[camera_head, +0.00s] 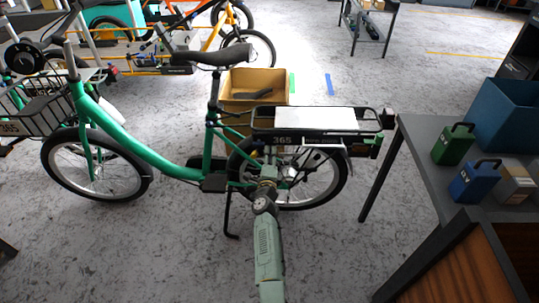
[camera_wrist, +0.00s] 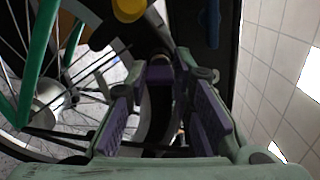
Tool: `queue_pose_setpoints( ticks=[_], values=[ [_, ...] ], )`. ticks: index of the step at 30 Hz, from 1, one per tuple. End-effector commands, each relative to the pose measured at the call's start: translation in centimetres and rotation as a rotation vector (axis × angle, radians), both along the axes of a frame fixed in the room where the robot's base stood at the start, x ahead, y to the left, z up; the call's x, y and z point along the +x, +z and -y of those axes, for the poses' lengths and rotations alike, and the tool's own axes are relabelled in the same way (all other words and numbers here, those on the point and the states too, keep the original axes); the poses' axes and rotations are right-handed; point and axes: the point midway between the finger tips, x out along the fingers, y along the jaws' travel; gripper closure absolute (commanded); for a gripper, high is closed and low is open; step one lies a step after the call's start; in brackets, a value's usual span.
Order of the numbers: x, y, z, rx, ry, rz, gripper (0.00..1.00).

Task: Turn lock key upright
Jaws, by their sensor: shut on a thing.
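In the head view the key and lock are hidden behind my gripper.
A dark table (camera_head: 415,135) at the right holds a green box (camera_head: 453,146), a blue box (camera_head: 474,184) and a blue bin (camera_head: 505,112). A cardboard box (camera_head: 262,78) stands behind the bike. Open floor (camera_head: 110,245) lies at front left.

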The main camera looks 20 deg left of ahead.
Motion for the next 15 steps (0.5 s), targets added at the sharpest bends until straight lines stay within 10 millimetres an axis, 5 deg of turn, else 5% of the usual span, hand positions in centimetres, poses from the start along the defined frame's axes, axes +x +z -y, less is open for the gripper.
queue_pose_setpoints(
  ticks=[15],
  values=[
    [-0.02,-0.07,-0.01,-0.190,0.000,0.053,1.00]
  ],
)
